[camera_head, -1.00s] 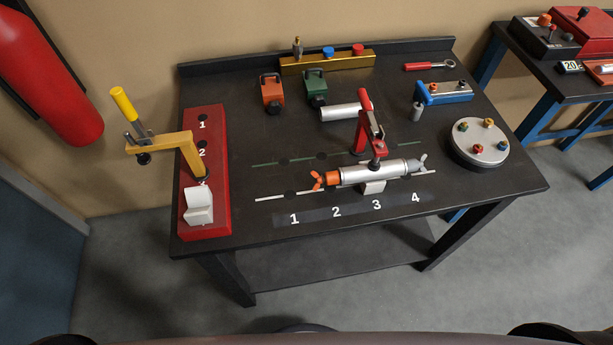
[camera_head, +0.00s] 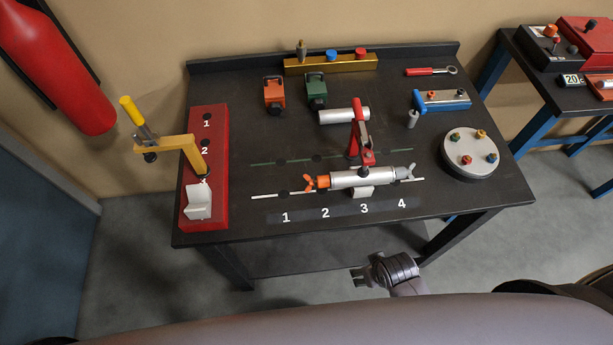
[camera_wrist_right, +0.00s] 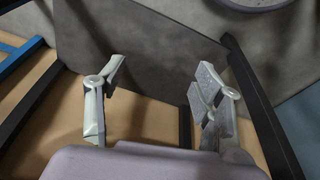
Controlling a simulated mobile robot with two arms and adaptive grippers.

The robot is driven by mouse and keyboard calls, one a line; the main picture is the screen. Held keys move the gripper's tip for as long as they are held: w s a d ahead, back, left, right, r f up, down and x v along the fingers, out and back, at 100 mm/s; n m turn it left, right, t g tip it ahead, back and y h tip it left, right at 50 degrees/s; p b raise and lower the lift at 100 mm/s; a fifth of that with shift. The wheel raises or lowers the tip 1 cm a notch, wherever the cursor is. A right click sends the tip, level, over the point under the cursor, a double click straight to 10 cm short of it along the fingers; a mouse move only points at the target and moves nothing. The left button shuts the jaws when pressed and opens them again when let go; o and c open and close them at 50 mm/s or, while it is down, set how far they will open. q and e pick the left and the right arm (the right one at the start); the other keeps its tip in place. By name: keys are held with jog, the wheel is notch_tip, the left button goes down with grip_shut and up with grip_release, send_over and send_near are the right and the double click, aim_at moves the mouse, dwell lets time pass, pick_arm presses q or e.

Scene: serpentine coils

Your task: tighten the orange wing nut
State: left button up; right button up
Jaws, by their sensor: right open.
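The orange wing nut (camera_head: 310,182) is at the left end of a silver cylinder (camera_head: 345,180), next to an orange collar. The cylinder lies level on a light block, under a red toggle clamp (camera_head: 355,135). A grey wing nut (camera_head: 406,172) is at the cylinder's right end. My right gripper (camera_head: 357,277) is in front of the table's near edge, below the tabletop level in the picture, apart from the wing nut. In the right wrist view its two fingers (camera_wrist_right: 160,90) are spread with nothing between them. My left gripper is not in view.
The dark table (camera_head: 250,230) has a strip numbered 1 to 4 in front of the cylinder. A red base with a yellow-handled clamp (camera_head: 165,145) stands left. A round plate with coloured nuts (camera_head: 472,170) stands right. The front strip of tabletop is clear.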

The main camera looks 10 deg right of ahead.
aim_at(307, 183)
jog(key=w+a+r+n+t+p, duration=0.1)
jog(key=w+a+r+n+p, duration=0.1)
jog(key=r, duration=0.9)
jog(key=w+a+r+n+t+p, duration=0.1)
jog(key=w+a+r+n+p, duration=0.15)
jog(key=r, duration=0.95)
jog(key=w+a+r+n+t, duration=0.3)
jog(key=a+r+n+t, duration=0.25)
jog(key=a+n, duration=0.5)
jog(key=shift+n+g, duration=0.4)
jog(key=shift+g, duration=0.15)
jog(key=p+x, duration=0.1)
jog(key=x, duration=0.7)
jog(key=p+x, duration=0.1)
jog(key=x, duration=0.7)
jog(key=shift+w+d, duration=0.25)
jog(key=shift+w, duration=0.1)
